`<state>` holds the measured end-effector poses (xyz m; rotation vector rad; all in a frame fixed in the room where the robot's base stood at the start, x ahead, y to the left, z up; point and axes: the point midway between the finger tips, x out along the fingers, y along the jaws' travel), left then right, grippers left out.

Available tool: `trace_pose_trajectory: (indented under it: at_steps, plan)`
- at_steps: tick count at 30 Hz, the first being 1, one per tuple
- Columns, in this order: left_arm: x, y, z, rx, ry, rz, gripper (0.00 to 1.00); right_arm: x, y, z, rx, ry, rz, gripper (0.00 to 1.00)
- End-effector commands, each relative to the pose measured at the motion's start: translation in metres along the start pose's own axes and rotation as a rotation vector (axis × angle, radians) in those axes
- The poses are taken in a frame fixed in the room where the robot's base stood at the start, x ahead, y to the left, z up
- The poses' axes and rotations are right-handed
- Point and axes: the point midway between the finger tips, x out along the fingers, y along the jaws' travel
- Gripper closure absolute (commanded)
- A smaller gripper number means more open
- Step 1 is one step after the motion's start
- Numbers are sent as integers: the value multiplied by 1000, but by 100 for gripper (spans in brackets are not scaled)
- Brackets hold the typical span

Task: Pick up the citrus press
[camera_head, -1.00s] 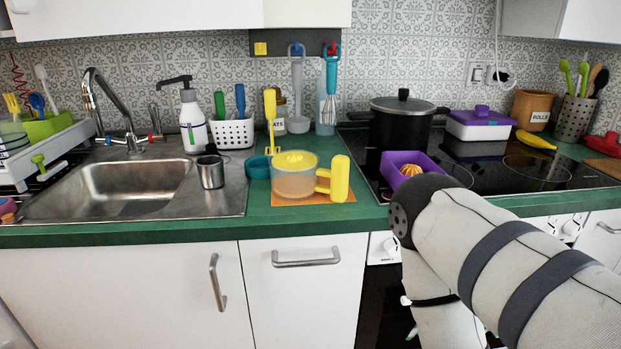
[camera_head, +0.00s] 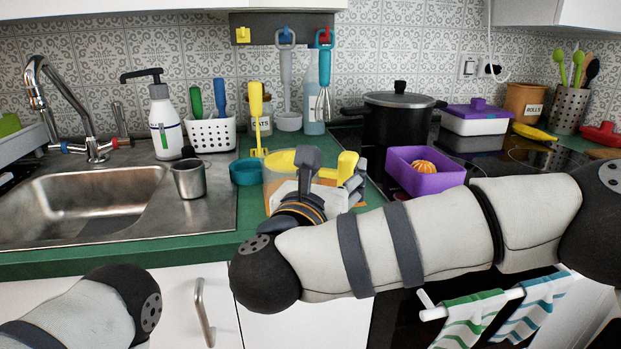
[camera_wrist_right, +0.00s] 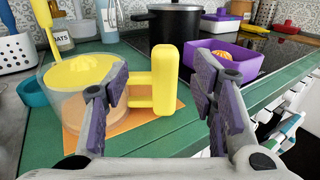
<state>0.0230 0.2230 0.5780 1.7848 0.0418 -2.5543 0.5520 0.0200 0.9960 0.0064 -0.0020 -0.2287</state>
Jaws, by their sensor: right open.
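The citrus press (camera_head: 278,163) has a yellow top, a clear jug and a yellow handle. It stands upright on an orange mat on the green counter. In the head view my right gripper and forearm hide much of it. My right gripper (camera_head: 332,174) is open in front of the press. In the right wrist view the yellow handle (camera_wrist_right: 164,78) shows between the two spread fingers of the gripper (camera_wrist_right: 160,88), with a gap to the right finger. The left finger overlaps the clear jug in this view; contact cannot be told. My left gripper is out of view.
A purple bin (camera_head: 428,181) with an orange item stands right of the press, near the black pot (camera_head: 395,130). A teal bowl (camera_head: 246,171) and a metal cup (camera_head: 188,180) stand to the left. The sink (camera_head: 80,197) is farther left.

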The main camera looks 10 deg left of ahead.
Motion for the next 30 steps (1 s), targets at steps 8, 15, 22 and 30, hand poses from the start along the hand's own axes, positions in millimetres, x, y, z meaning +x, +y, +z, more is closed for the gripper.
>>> trace_pose_trajectory:
  at_steps: [8,15,22,30]
  plan:
    - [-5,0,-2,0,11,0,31,43,-7,2,-4,-4,-1,48]
    - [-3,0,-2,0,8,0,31,70,-7,-2,-5,0,4,48]
    - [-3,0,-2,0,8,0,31,70,-7,-2,-6,1,5,64]
    - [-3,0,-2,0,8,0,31,70,-7,-1,-4,-1,5,100]
